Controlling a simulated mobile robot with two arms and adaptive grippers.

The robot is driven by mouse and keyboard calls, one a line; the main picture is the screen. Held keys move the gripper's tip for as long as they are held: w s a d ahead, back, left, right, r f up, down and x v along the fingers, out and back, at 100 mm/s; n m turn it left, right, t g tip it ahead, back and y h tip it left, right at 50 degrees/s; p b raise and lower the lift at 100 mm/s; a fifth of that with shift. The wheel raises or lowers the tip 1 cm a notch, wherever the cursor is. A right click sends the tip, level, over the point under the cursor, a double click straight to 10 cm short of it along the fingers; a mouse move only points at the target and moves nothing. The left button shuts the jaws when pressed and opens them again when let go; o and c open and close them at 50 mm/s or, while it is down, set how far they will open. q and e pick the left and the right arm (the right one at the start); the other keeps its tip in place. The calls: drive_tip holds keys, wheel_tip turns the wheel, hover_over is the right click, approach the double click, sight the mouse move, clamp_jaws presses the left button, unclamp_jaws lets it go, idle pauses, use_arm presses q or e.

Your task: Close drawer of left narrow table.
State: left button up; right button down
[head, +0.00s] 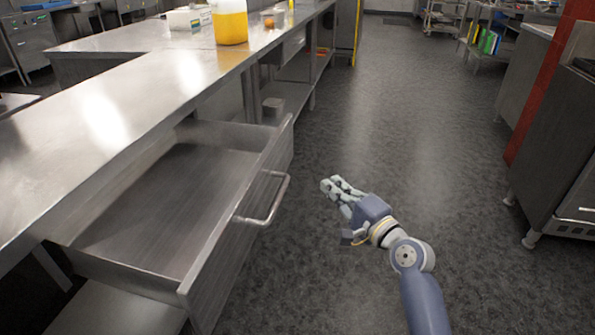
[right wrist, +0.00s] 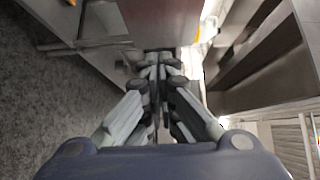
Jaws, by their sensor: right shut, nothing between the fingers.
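The drawer (head: 240,222) of the left narrow table (head: 100,100) is pulled out and looks empty. Its front has a bar handle (head: 272,203) on the outside. My right gripper (head: 330,186) is over the floor to the right of the drawer front, apart from the handle in the head view. Its fingers are shut with nothing between them. In the right wrist view the shut fingers (right wrist: 158,68) point toward a metal panel (right wrist: 160,22), and a bar like the handle (right wrist: 85,44) shows at the left. My left gripper is not in view.
A container of orange liquid (head: 230,24) and a white box (head: 188,19) stand on the table top. A steel cabinet (head: 560,130) stands on the right. The aisle floor (head: 400,120) between is clear.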

drive_tip(key=b, duration=0.2)
approach(285, 154)
drive_tip(key=w+d, duration=0.2)
drive_tip(key=w, duration=0.1)
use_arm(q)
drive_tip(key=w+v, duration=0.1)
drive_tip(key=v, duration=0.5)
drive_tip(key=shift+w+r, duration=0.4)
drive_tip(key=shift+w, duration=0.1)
use_arm(e)
drive_tip(key=shift+w+a, duration=0.25)
drive_tip(key=shift+a, duration=0.75)
drive_tip(key=shift+w+a, duration=0.25)
drive_tip(key=shift+a, duration=0.75)
